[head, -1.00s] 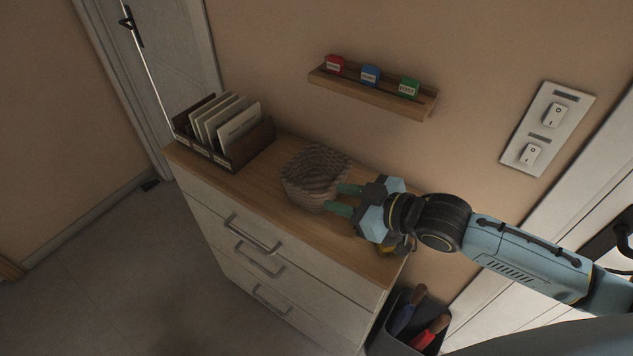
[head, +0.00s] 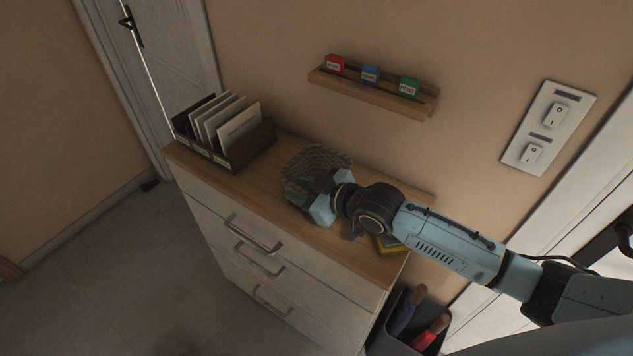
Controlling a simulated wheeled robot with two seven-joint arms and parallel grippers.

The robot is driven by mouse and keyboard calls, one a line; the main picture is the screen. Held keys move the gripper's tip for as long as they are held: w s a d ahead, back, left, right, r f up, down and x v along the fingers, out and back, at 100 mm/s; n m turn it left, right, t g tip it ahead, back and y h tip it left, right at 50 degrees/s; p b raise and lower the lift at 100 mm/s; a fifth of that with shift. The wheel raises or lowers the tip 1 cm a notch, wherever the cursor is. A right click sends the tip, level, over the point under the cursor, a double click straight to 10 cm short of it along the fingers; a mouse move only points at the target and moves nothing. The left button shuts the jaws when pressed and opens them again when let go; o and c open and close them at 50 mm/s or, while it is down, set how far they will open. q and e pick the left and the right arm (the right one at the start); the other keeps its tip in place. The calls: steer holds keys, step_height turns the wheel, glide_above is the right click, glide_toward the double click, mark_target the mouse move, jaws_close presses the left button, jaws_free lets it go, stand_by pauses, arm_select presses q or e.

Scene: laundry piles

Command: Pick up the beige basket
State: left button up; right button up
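The beige woven basket (head: 318,161) stands on the wooden top of the dresser (head: 225,181), near its middle. My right gripper (head: 299,198) is at the basket's front right side and covers much of its lower part. My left gripper is not in view.
A wooden file box (head: 245,150) with cards stands left of the basket. A yellow thing (head: 388,245) lies under my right arm. A small wall shelf (head: 372,95) holds red, blue and green blocks. A dark bin (head: 408,325) stands right of the dresser.

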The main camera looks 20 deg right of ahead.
jaws_close()
